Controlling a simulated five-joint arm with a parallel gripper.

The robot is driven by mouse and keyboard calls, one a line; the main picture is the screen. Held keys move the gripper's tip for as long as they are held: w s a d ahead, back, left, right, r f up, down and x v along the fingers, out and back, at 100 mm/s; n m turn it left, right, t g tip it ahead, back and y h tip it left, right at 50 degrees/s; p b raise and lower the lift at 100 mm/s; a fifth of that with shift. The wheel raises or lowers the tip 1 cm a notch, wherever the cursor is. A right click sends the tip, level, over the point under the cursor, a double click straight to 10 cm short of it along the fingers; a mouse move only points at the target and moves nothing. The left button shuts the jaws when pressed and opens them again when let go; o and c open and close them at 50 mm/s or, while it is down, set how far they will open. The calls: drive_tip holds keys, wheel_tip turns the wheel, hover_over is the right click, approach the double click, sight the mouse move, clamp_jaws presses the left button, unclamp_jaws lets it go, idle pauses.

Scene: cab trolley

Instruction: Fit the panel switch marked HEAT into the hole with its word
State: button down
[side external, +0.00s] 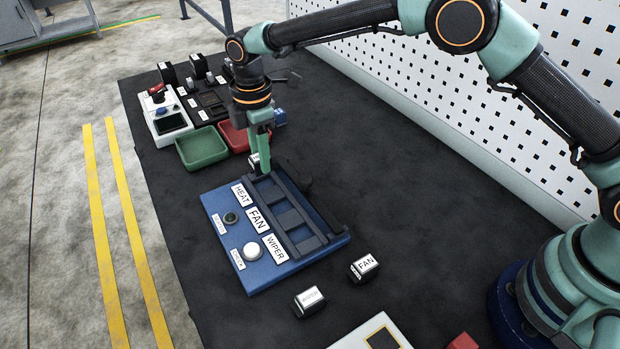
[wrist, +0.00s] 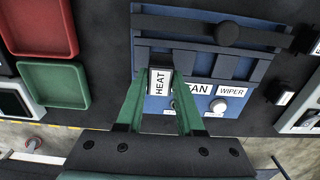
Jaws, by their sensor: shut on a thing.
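The HEAT switch (wrist: 160,82) is a dark block with a white label, held between the green fingers of my gripper (wrist: 161,88). Its word runs sideways, turned about a quarter from the panel's words in the wrist view. In the side view my gripper (side external: 261,160) is over the far end of the blue panel (side external: 236,272), and only a bit of the switch (side external: 253,160) shows. Whether the switch touches the panel is unclear.
A FAN switch (side external: 365,267) and another labelled switch (side external: 310,301) lie near the panel. A round white knob (side external: 252,251) and a dark one stand on it. Green (side external: 202,148) and red (side external: 232,137) trays lie beyond.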

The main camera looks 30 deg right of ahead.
drive_tip(key=shift+f, duration=2.25)
drive_tip(key=shift+f, duration=0.3)
